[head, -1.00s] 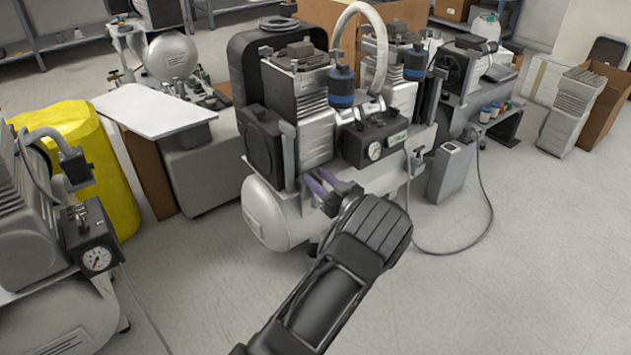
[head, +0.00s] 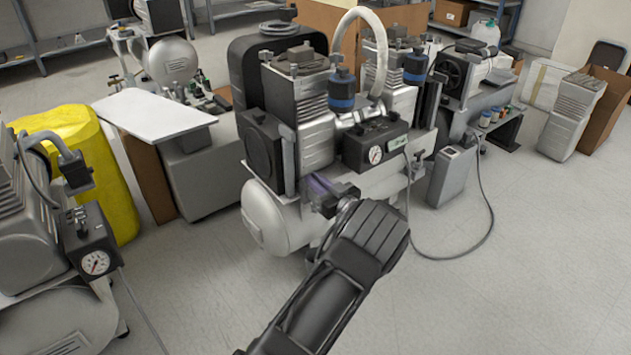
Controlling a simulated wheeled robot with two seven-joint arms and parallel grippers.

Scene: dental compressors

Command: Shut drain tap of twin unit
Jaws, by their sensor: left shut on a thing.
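The twin unit stands in the middle of the head view, with two ribbed motor blocks (head: 312,125), blue-banded filters (head: 341,92), a gauge box (head: 372,148) and a white tank (head: 275,218) below. My left gripper (head: 318,188) is at the front of the tank, just under the motor block. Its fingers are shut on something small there. The drain tap itself cannot be made out; the gripper and tank front hide it. My right gripper is not in view.
Another compressor with a gauge (head: 95,262) stands at near left, by a yellow container (head: 85,160). A white board (head: 155,113) lies left of the unit. A grey box (head: 452,175) with a cable on the floor stands to the right. The front right floor is clear.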

